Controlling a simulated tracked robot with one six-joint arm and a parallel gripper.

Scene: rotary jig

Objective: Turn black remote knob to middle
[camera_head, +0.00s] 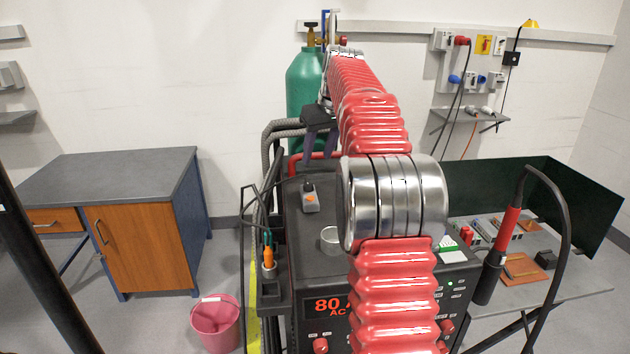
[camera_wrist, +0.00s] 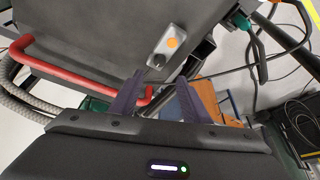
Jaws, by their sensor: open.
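The remote is a small grey box (camera_head: 310,202) with an orange button, lying on top of the black welding machine (camera_head: 315,262). Its black knob (camera_head: 307,186) is at the far end of the box in the head view. In the wrist view the box (camera_wrist: 168,46) is beyond the fingertips, and the black knob (camera_wrist: 157,61) is at its end nearest my gripper. My gripper (camera_wrist: 160,80) is open and empty, with its two dark purple fingers apart. The knob lies ahead of the gap between them, apart from both. The knob's pointer is too small to read.
A red bar handle (camera_wrist: 75,72) runs along the machine's edge near my gripper. Thick grey hoses (camera_head: 270,135) and a green gas cylinder (camera_head: 304,82) stand behind. A metal cup (camera_head: 330,238) is on the machine top. Cables and an orange-handled tool (camera_head: 268,257) hang at its left side.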

